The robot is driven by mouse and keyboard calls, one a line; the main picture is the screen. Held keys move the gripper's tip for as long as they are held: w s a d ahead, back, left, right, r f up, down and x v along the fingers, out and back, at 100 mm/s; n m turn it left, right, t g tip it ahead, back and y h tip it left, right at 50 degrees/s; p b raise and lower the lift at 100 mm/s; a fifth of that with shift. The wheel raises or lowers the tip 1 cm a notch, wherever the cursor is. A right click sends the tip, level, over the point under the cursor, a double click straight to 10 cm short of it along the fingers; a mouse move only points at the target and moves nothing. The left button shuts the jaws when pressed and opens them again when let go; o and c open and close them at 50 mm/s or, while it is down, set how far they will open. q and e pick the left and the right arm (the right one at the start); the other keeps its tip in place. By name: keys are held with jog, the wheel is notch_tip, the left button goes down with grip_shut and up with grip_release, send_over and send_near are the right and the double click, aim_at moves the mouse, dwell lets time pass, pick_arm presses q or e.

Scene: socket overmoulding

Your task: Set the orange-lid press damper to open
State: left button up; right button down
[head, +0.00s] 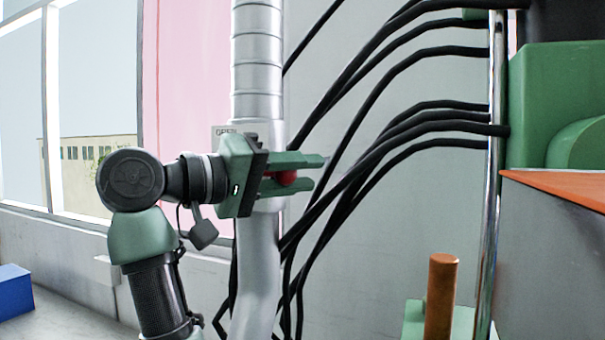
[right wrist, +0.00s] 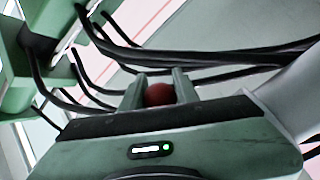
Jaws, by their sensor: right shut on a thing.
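A silver duct (head: 258,65) rises in the middle of the head view. A label reading OPEN (head: 225,131) shows at its left side, partly covered by my gripper. A red ball knob (head: 287,178) is in front of the duct; it also shows in the right wrist view (right wrist: 159,94). My right gripper (head: 308,173) is shut on the knob, one green finger on each side of it. The damper's lever behind the knob is hidden. The press with the orange lid (head: 565,186) stands at the right edge of the head view. My left gripper is not in view.
Several black hoses (head: 410,125) run from the green machine (head: 555,90) close behind and right of my gripper. A chrome post (head: 493,200) and a brown cylinder (head: 440,295) stand at right. A blue box (head: 14,290) lies at far left.

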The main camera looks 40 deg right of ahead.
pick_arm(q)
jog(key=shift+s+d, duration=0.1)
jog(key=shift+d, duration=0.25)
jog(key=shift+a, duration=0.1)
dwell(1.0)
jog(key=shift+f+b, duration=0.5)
pick_arm(e)
notch_tip(320, 180, up, 8)
jog(key=w+a+n+t+h, duration=0.1)
jog(key=w+n+h, duration=0.1)
jog(key=n, duration=0.5)
jog(key=shift+t+h, duration=0.4)
jog(key=shift+h, duration=0.5)
jog(key=shift+a, duration=0.1)
